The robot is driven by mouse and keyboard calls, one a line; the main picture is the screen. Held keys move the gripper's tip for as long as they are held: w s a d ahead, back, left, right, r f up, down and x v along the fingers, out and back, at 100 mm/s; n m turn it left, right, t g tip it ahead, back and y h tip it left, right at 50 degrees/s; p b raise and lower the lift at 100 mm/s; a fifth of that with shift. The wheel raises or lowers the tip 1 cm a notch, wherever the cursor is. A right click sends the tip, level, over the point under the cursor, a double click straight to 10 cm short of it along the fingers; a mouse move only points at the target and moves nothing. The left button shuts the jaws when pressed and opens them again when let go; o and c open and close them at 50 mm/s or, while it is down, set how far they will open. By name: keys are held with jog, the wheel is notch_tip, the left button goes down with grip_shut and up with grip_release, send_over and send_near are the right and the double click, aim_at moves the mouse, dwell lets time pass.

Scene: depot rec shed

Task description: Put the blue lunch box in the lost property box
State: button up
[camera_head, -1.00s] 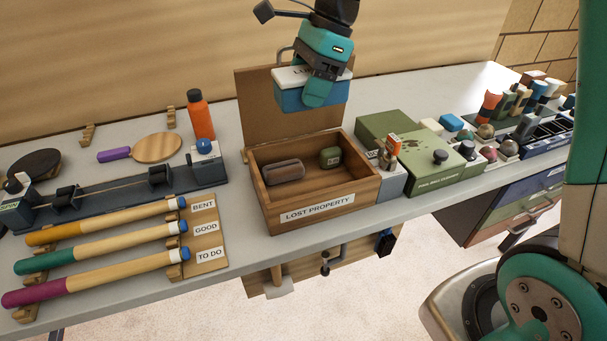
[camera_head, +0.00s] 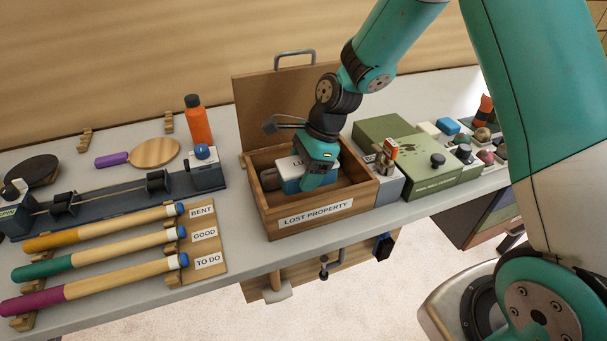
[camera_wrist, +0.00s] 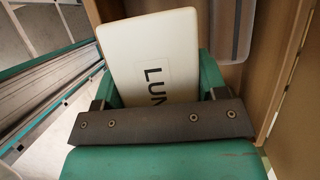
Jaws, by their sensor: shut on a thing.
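The blue lunch box (camera_head: 290,184) has a white lid and is low inside the wooden lost property box (camera_head: 318,225), below the rim level. My gripper (camera_head: 318,176) is shut on it from above. In the wrist view the white lid of the lunch box (camera_wrist: 153,55) with the letters "LUN" sits between my gripper's teal fingers (camera_wrist: 160,85). The lost property box has its lid open, leaning up at the back. I cannot tell whether the lunch box touches the box floor.
A grey case (camera_head: 269,179) lies at the left inside the box and also shows in the wrist view (camera_wrist: 234,28). An orange bottle (camera_head: 198,122) stands behind left.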

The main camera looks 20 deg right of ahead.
jog(key=shift+f, duration=0.85)
jog(key=shift+f, duration=0.1)
jog(key=shift+f, duration=0.5)
jog(key=o, duration=0.7)
